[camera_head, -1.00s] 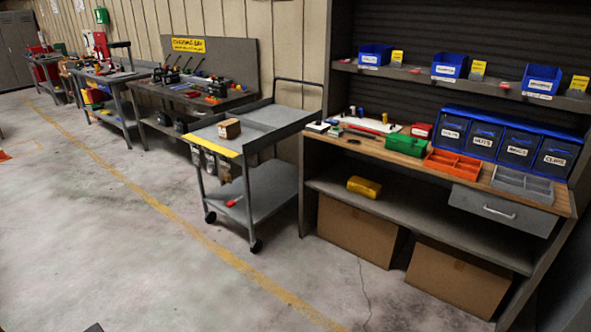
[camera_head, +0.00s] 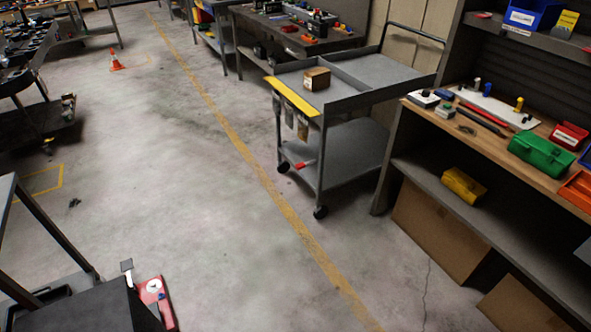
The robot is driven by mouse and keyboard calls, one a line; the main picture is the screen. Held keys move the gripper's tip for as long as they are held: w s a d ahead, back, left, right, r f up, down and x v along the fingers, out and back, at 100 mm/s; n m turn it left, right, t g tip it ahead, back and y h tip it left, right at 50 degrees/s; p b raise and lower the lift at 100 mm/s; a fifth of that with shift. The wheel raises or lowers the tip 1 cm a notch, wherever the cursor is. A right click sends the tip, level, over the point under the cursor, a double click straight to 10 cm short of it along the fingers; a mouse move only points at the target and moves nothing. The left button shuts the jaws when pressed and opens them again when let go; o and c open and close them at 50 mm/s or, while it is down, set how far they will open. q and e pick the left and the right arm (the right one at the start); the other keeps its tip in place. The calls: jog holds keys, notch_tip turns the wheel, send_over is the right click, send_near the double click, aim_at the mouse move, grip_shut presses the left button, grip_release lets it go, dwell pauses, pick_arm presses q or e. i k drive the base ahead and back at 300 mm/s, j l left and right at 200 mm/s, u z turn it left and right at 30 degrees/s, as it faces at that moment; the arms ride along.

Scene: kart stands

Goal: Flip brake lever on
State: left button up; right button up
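A grey two-shelf cart (camera_head: 352,105) with a yellow front edge stands on wheels in the middle right of the head view. A small red piece (camera_head: 305,164) shows at its lower shelf's left edge; I cannot tell whether it is the brake lever or how it is set. A red part with a white round face (camera_head: 155,290) sits at the bottom left, beside a dark block; I cannot tell what it is. No other lever can be made out for sure. Neither of my grippers is in view.
A small brown box (camera_head: 317,79) is on the cart's top. A workbench (camera_head: 490,142) with tools and a green case (camera_head: 541,151) stands at the right. An orange cone (camera_head: 116,61) is far left. Floor along the yellow line (camera_head: 245,150) is clear.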

aim_at(301, 165)
jog(key=i+l, duration=0.5)
jog(key=i+j+z, duration=0.1)
jog(key=i, duration=0.4)
jog(key=i+j, duration=0.25)
jog(key=i, duration=0.2)
jog(key=i+j+z, duration=0.15)
jog(key=i, duration=0.35)
jog(key=i+j, duration=0.15)
jog(key=j, duration=0.25)
jog(key=i+j, duration=0.1)
jog(key=j, duration=0.3)
jog(key=i+j+z, duration=0.1)
jog(key=j, duration=0.3)
jog(key=i+j, duration=0.15)
jog(key=j, duration=0.25)
